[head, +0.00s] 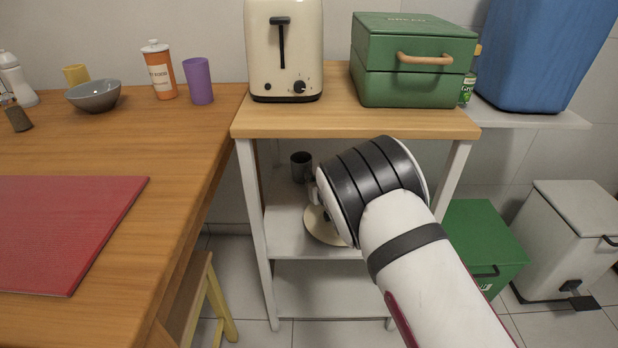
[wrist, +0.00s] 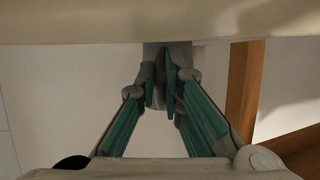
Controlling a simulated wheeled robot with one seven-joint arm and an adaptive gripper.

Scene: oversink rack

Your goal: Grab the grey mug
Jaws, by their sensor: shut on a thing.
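The grey mug (head: 301,168) is a small dark cup at the left of the rack's middle shelf in the head view. It looks upright, and its lower part shows just left of my wrist. In the wrist view my gripper (wrist: 162,78) has its fingertips close together on the grey mug (wrist: 153,50). Only a small grey part of the mug shows there, at and behind the tips. In the head view my own arm hides the fingers. I cannot tell whether the mug touches the shelf.
A round cream plate (head: 322,230) is partly hidden behind my wrist on the same shelf (head: 283,238). Above, the wooden top (head: 345,121) bears a toaster (head: 284,50) and a green box (head: 414,62). A white rack leg (head: 256,225) stands left of the mug.

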